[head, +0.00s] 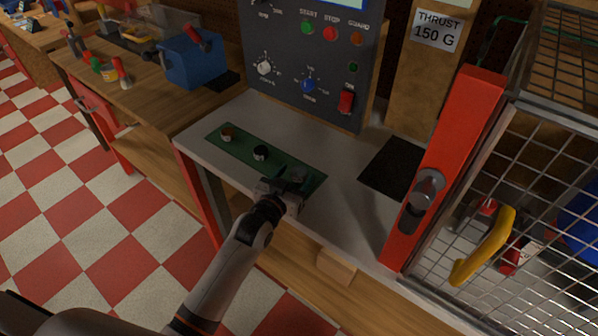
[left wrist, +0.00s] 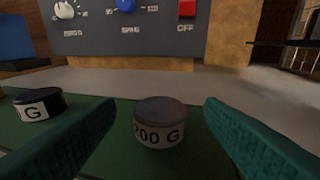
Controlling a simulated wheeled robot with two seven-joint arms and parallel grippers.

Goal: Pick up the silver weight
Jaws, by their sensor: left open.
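The silver weight (left wrist: 160,122) is a short grey cylinder labelled "200 G". In the left wrist view it stands upright on the green mat (head: 240,156), between and a little beyond my left fingertips. My left gripper (head: 286,183) is open, with a teal finger on each side of the weight in the wrist view (left wrist: 160,104). The fingers look apart from it. In the head view the gripper covers the mat's right end and mostly hides the weight. My right gripper is not in view.
A black weight (head: 261,152) and a copper-coloured weight (head: 227,132) stand farther left on the mat. The control panel (head: 305,60) rises behind. A red post (head: 440,165) and wire cage (head: 545,190) stand to the right. A black pad (head: 392,167) lies flat between.

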